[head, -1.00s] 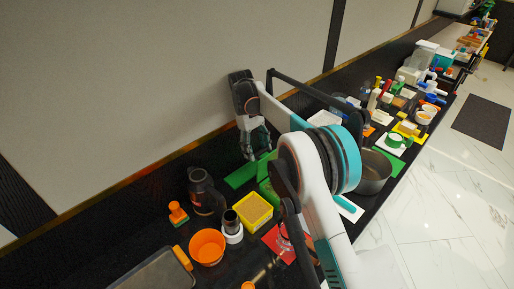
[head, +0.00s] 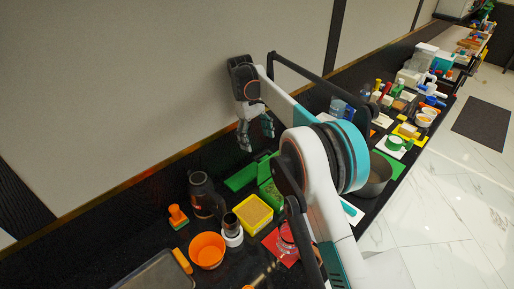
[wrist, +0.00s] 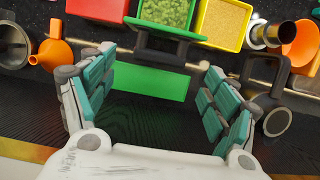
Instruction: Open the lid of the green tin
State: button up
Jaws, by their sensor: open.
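The green tin (head: 268,178) stands on the black counter, partly hidden by my arm in the head view. In the wrist view the tin (wrist: 168,12) shows at the top, with green granular contents visible inside. Its green lid (head: 241,178) is swung back from the tin toward the wall and looks about flat; it also shows in the wrist view (wrist: 150,81), beyond a dark strip at the tin's edge. My gripper (head: 258,142) is open and empty above the lid, apart from it. In the wrist view its fingers (wrist: 157,65) are spread on either side of the lid.
A black jug (head: 205,195) and a yellow box (head: 254,211) stand near the tin. An orange bowl (head: 207,249) and an orange-handled thing (head: 177,215) are to the left. A metal pot (head: 377,177) stands right of my arm. The wall closely borders the counter.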

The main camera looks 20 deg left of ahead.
notch_tip(320, 180, up, 4)
jog(key=shift+r, duration=0.1)
dwell(0.5)
